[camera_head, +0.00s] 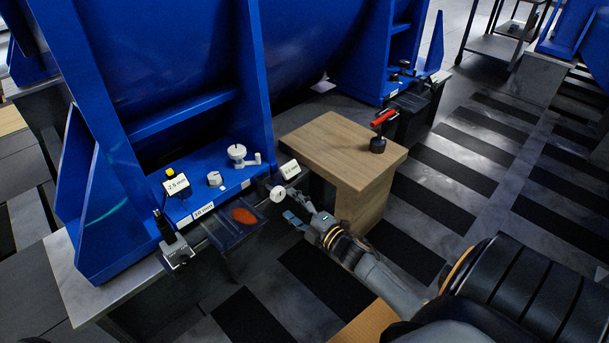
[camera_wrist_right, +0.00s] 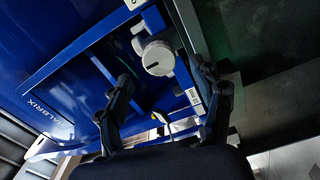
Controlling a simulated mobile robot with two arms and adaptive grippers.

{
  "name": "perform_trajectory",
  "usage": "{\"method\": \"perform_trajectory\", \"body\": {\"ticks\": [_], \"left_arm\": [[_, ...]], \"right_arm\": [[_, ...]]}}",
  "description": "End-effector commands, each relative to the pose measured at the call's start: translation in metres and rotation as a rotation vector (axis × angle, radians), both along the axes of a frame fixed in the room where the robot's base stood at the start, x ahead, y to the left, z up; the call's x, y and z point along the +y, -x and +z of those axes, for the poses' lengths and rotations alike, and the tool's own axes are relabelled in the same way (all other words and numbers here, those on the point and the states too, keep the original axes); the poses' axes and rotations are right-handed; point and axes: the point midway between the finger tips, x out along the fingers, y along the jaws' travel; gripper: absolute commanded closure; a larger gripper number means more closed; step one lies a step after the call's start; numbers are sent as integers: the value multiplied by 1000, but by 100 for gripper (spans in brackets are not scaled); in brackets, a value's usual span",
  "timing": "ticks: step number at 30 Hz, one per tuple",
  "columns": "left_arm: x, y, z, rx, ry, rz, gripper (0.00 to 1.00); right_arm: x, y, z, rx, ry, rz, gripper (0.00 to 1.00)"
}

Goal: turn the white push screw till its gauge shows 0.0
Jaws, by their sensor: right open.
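A white round push screw (camera_head: 278,193) sticks out at the right end of the blue foot, and its white knob shows in the right wrist view (camera_wrist_right: 158,58). A small white gauge display (camera_head: 290,169) stands just above it; its digits are too small to read surely. Another display (camera_head: 176,184) on the left of the foot seems to read -2.5 mm. My right gripper (camera_head: 296,209) is open just in front of the push screw. In the wrist view its fingers (camera_wrist_right: 161,72) stand either side of the knob, apparently without touching. My left gripper is not in view.
A wooden block (camera_head: 340,150) with a red-handled tool (camera_head: 382,122) stands right behind the gripper. A dark tray with orange contents (camera_head: 243,215) lies left of it. White knobs (camera_head: 237,153) sit on the blue foot. A metal bracket (camera_head: 177,250) stands at left.

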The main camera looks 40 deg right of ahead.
Motion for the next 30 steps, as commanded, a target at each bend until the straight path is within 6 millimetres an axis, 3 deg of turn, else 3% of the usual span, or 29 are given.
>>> {"method": "perform_trajectory", "body": {"ticks": [4,10,30], "left_arm": [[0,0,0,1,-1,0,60],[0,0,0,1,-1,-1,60],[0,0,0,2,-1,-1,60]], "right_arm": [[-2,31,-1,2,-1,-1,33],[-4,53,0,-1,-2,0,33],[-4,57,0,-1,-1,0,33]]}}
